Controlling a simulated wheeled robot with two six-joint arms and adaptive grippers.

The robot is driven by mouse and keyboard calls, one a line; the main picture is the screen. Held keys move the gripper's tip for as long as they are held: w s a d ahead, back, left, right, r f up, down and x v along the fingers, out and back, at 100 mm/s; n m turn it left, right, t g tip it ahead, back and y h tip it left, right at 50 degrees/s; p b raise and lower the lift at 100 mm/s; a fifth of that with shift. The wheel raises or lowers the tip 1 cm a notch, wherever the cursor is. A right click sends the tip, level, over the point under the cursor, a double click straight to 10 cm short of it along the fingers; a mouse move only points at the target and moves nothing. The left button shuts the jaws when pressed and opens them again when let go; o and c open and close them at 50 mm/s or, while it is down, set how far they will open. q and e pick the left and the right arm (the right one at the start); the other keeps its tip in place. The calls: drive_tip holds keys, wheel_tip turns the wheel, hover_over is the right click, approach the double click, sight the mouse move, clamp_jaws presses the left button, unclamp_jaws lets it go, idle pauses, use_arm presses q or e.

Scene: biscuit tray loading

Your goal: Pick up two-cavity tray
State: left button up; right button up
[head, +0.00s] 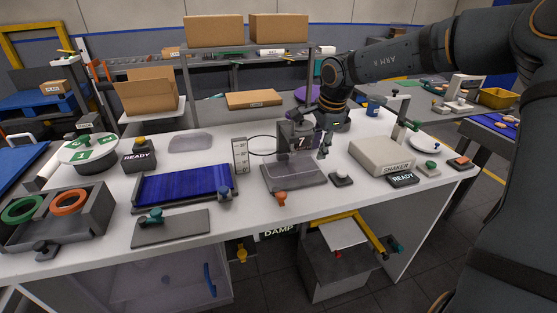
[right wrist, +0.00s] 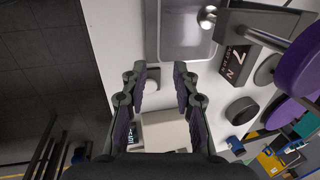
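A clear, shallow tray (head: 192,142) with rounded corners lies flat at the back left of the white table in the head view. A grey tray-like piece (head: 293,177) sits below a machine marked 7; it also shows at the top of the right wrist view (right wrist: 187,35). I cannot tell which of the two has two cavities. My right gripper (head: 323,142) is above the table beside the machine. Its fingers are apart and empty in the right wrist view (right wrist: 160,78), short of the grey piece. My left gripper is out of view.
The machine (head: 300,138) stands close to my right gripper. A pale shaker box (head: 387,156) is to the right, a small button (head: 341,179) in front. A blue-surfaced bed (head: 185,187) is at left. White table shows around the clear tray.

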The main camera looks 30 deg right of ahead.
approach(310, 177)
drive_tip(key=shift+p+x, duration=0.45)
drive_tip(key=shift+x, duration=0.3)
drive_tip(key=x, duration=0.4)
drive_tip(key=shift+p, duration=0.4)
drive_tip(key=shift+w+d+f, duration=0.1)
drive_tip(key=shift+w+f, duration=0.05)
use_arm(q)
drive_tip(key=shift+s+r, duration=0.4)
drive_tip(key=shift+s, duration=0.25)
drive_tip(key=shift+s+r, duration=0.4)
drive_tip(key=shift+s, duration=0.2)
use_arm(e)
clamp_jaws()
